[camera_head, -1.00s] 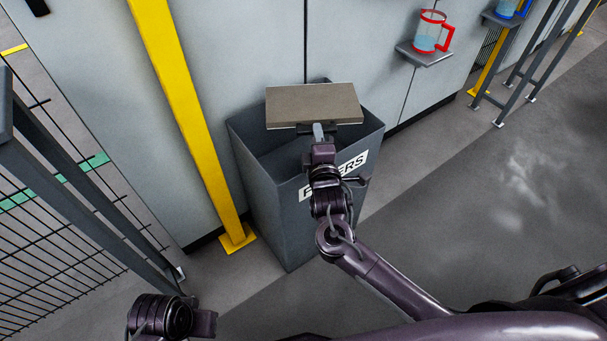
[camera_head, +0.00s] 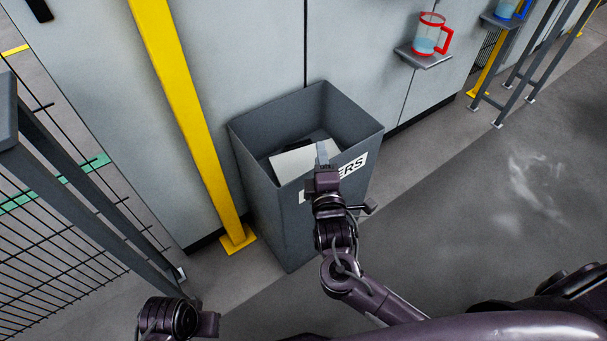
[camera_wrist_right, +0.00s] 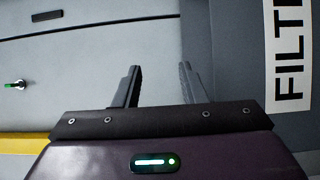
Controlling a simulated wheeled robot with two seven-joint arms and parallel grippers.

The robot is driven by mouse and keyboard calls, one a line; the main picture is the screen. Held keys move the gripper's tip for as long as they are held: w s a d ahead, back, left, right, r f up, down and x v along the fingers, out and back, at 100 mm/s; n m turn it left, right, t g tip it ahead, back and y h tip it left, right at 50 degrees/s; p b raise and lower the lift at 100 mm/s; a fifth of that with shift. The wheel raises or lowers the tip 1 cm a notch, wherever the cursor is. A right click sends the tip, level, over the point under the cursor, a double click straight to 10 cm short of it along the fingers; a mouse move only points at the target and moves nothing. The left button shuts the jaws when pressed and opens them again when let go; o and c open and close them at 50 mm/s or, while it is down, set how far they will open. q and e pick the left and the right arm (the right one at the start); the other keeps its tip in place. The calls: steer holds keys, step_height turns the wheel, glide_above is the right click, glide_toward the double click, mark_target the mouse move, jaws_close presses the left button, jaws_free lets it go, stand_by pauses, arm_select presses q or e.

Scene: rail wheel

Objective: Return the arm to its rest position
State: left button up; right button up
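My right gripper (camera_head: 322,152) is over the near rim of the grey bin (camera_head: 262,212), and my right arm reaches up to it from the lower right. In the right wrist view its two dark fingers (camera_wrist_right: 160,85) are spread apart with nothing between them. A flat, pale filter panel (camera_head: 292,163) with a dark piece at its upper edge lies inside the bin, apart from the gripper. The gripper hides part of the bin's label and of the panel. Only a dark joint of my left arm (camera_head: 168,318) shows at the bottom left; its gripper is not visible.
A yellow post (camera_head: 185,110) stands left of the bin, with a wire fence (camera_head: 60,225) farther left. A wall shelf (camera_head: 425,58) holds a red-handled jug (camera_head: 430,35). The floor (camera_head: 490,200) on the right is clear.

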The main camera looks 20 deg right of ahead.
arm_select(q)
steer(key=shift+f, duration=0.4)
arm_select(e)
steer(key=shift+s+a, duration=0.1)
steer(key=shift+s, duration=0.55)
